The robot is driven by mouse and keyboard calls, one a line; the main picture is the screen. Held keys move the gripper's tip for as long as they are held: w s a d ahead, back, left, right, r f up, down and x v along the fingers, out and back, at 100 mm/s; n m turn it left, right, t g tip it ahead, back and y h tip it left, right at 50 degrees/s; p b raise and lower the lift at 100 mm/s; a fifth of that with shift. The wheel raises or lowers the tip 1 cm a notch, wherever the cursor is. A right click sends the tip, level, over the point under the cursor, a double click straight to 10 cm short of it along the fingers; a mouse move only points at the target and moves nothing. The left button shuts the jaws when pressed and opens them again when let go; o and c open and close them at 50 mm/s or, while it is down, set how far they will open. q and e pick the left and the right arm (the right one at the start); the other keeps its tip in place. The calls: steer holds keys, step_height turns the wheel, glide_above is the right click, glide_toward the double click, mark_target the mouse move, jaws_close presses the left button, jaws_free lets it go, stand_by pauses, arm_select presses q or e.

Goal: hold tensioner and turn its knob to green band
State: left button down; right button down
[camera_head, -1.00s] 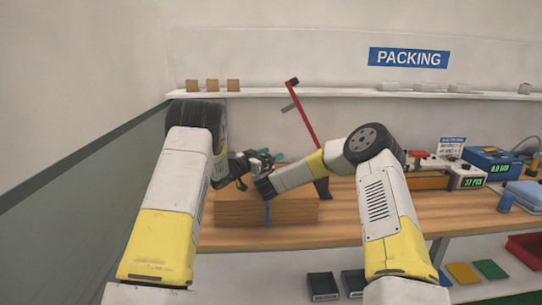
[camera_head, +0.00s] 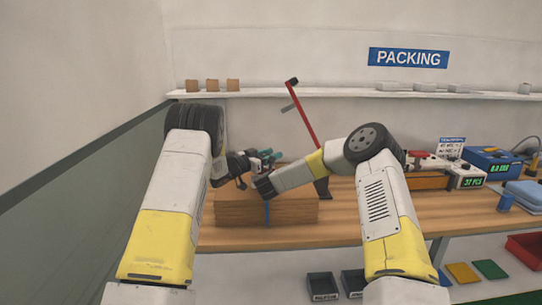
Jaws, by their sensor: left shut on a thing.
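The tensioner (camera_head: 267,155) shows as a small dark tool with teal parts above the cardboard box (camera_head: 290,210). My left gripper (camera_head: 245,170) is at the tool's left side and is shut on it; its fingertips are small and partly hidden. My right gripper (camera_head: 262,186) is just below and right of the tool, over the box; whether its jaws are open cannot be made out. The knob and any green band are too small or hidden to tell. A blue strap (camera_head: 267,213) runs down the box's front face.
The box sits on the wooden bench (camera_head: 340,232). A red-handled lever (camera_head: 303,115) stands behind my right forearm. A shelf (camera_head: 320,93) runs along the wall.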

arm_select(q)
steer(key=m+g+h, duration=0.1)
steer(key=g, duration=0.1)
steer(key=m+g+h, duration=0.1)
steer(key=m+g, duration=0.1)
steer(key=s+m+g+h, duration=0.1)
steer(key=g, duration=0.1)
steer(key=shift+d+m+h, duration=0.2)
steer(key=shift+m+h, duration=0.2)
steer(key=shift+s+m+g+h, duration=0.1)
steer(key=shift+m+g+h, duration=0.3)
steer(key=shift+m+g, duration=0.8)
steer(key=shift+s+g, duration=0.1)
steer(key=shift+g, duration=0.4)
steer(key=shift+s+g, duration=0.15)
steer(key=shift+g, duration=0.15)
steer(key=c, duration=0.9)
jaws_free()
steer(key=shift+d, duration=0.1)
steer(key=shift+o, duration=0.2)
steer(key=s+a, duration=0.1)
steer(key=a, duration=1.1)
steer(key=shift+s, duration=0.2)
